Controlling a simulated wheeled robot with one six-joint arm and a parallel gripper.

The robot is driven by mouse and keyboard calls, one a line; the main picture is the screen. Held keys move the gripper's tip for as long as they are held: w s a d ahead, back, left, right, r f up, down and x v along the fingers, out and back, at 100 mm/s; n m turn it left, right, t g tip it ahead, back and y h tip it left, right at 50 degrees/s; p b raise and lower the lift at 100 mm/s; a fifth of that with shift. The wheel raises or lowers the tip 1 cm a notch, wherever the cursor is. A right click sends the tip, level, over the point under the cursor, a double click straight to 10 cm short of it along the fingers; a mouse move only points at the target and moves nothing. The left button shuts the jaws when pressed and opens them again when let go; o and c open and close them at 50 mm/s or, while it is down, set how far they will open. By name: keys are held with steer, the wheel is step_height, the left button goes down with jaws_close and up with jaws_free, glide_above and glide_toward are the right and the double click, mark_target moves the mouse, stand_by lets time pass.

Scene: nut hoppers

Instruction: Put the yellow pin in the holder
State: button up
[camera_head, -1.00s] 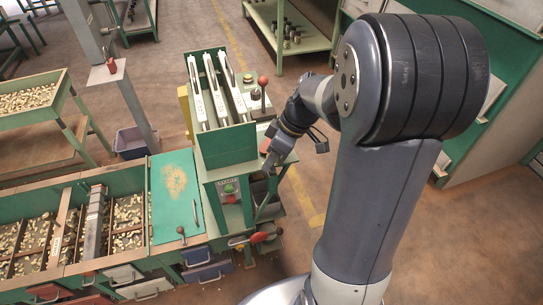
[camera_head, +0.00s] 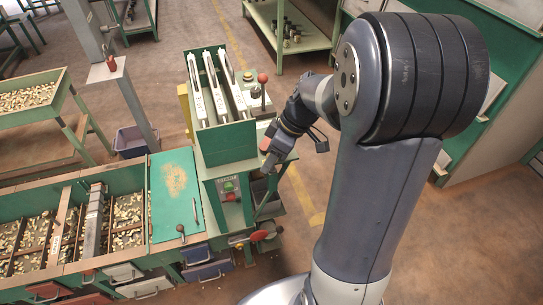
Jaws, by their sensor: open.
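I cannot make out a yellow pin or its holder for certain.
Three white upright rails (camera_head: 219,88) fill the machine's top box. A green panel (camera_head: 174,196) with a knobbed lever lies left of it. Hoppers of nuts (camera_head: 122,220) run along the lower left. Open floor (camera_head: 300,175) lies to the right of the machine.

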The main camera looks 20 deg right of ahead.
steer(key=shift+w+d, duration=0.1)
steer(key=shift+w, duration=0.05)
steer(key=v, duration=1)
steer(key=shift+r+p, duration=0.3)
steer(key=shift+r, duration=0.1)
steer(key=shift+s+f, duration=0.15)
steer(key=shift+s, duration=0.1)
steer(key=x, duration=1)
steer(key=shift+w+f+b, duration=0.25)
steer(key=shift+f+b, duration=0.05)
steer(key=shift+f, duration=0.05)
steer(key=shift+r+p, duration=0.5)
steer(key=shift+r, duration=0.05)
steer(key=shift+f, duration=0.1)
